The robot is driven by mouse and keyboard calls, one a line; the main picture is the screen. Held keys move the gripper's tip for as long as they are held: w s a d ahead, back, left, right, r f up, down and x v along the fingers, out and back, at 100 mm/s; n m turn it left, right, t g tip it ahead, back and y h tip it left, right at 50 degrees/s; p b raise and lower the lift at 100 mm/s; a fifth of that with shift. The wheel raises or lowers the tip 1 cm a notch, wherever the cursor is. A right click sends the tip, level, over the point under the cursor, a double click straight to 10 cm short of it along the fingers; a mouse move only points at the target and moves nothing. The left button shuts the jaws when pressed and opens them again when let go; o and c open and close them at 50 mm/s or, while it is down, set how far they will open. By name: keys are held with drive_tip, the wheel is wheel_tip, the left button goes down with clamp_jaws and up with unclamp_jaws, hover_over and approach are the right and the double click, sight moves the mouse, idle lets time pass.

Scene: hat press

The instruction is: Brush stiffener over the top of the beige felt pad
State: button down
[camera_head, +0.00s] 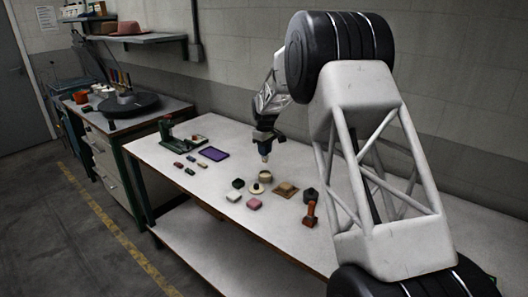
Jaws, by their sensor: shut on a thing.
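My gripper (265,141) is above the far middle part of the white table (207,225), pointing down. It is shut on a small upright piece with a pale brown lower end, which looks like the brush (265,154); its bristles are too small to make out. A round beige piece (265,176) is on the table just below it, with a visible gap between. A tan, squarish piece with a raised middle (286,188) lies to its right, and a cream pad (233,196) lies nearer the front edge. I cannot tell for sure which is the beige felt pad.
A black pad (238,184), a pale disc with a dark centre (257,188), a pink pad (254,204), a black piece (310,194) and an orange-brown handled tool (310,214) stand close around. A purple tray (213,154) lies left.

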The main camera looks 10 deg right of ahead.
sight(265, 162)
drive_tip(key=shift+f, duration=0.2)
drive_tip(key=shift+f, duration=2.8)
drive_tip(key=shift+f, duration=0.7)
idle(1.1)
drive_tip(key=shift+r, duration=3.65)
drive_tip(key=s+d+r+m, duration=0.7)
drive_tip(key=s+r+m, duration=0.2)
drive_tip(key=shift+s, duration=0.3)
